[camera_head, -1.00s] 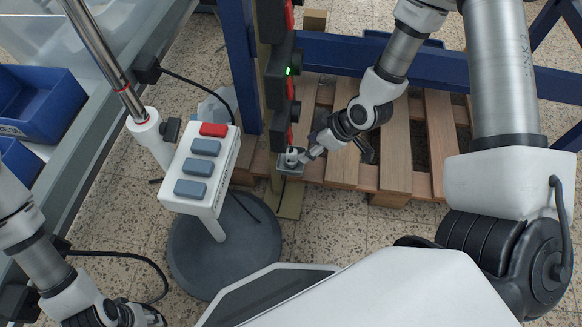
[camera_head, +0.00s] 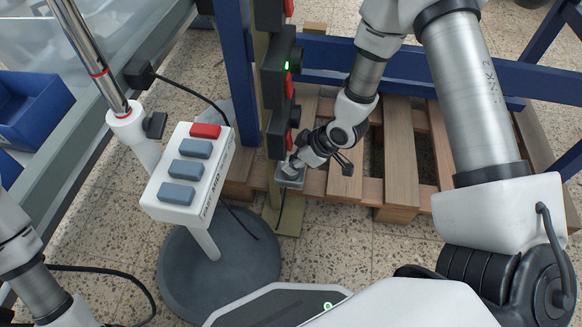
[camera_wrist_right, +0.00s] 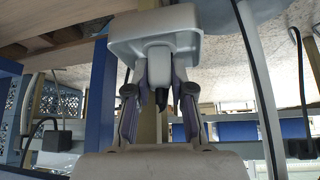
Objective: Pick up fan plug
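A pale plug (camera_wrist_right: 160,61) sits in the underside of a grey box-shaped socket (camera_wrist_right: 120,36), with a dark tip at its free end. In the head view the grey socket (camera_head: 290,181) is low on the post, and my right gripper (camera_head: 292,165) is at it, mostly covering the plug. In the right wrist view the fingers of my right gripper (camera_wrist_right: 159,84) stand on both sides of the plug, very close to it. Whether they touch it cannot be told. My left arm shows at the lower left of the head view; its gripper is out of frame.
A white button box (camera_head: 190,175) with one red and several grey-blue buttons stands on a round dark base (camera_head: 222,268), left of the socket. A wooden pallet (camera_head: 402,160) and blue frame (camera_head: 410,72) lie behind my right arm. Blue bins (camera_head: 38,108) are at left.

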